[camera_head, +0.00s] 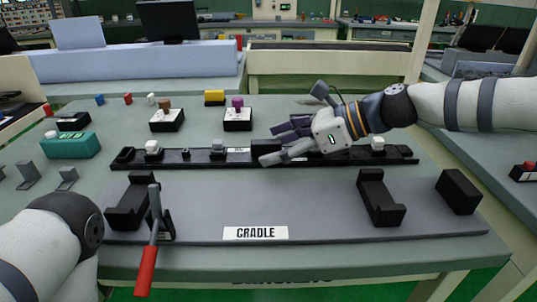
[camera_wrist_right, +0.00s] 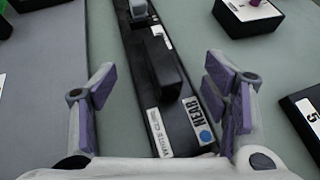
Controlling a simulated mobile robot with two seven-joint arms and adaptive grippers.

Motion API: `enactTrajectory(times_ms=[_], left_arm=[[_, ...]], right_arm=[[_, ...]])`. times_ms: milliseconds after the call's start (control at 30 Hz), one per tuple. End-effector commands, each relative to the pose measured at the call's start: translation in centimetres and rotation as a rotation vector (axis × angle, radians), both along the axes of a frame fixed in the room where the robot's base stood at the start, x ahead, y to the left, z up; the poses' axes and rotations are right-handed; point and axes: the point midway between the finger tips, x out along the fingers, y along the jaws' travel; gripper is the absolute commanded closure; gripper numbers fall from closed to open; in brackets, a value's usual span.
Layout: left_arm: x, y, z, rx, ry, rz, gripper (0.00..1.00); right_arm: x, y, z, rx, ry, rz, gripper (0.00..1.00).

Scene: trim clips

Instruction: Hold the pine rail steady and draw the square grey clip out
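A long black rail (camera_head: 345,159) lies behind the cradle plate; no pine-coloured rail is visible. My right gripper (camera_head: 268,146) is over the rail, right of the grey clip. In the right wrist view the gripper (camera_wrist_right: 164,95) is open and empty, its purple-padded fingers either side of the rail (camera_wrist_right: 133,60). A black block (camera_wrist_right: 160,68) stands on the rail between it and the clip. My left gripper is out of view.
White clips stand on the rail's left (camera_head: 153,147) and right (camera_head: 377,143). The grey cradle plate (camera_head: 290,205) carries black supports (camera_head: 130,200) (camera_head: 380,198) and a red-handled lever (camera_head: 147,265). A black block (camera_head: 458,191) stands right. Button boxes (camera_head: 166,121) (camera_head: 238,119) stand behind the rail.

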Motion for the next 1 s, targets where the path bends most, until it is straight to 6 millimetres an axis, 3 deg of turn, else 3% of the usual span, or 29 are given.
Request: enactTrajectory(times_ms=[200,433,633,1000], left_arm=[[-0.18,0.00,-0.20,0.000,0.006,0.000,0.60],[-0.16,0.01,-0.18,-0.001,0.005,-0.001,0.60],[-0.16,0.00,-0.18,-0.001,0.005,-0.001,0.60],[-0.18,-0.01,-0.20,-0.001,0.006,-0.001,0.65]], right_arm=[[0.40,1.26,-0.59,0.000,-0.001,0.000,0.31],[0.43,1.31,-0.53,0.000,-0.002,-0.001,0.31],[0.41,1.29,-0.55,0.001,-0.002,0.000,0.73],[0.39,1.25,-0.74,-0.001,0.002,-0.002,0.73]])
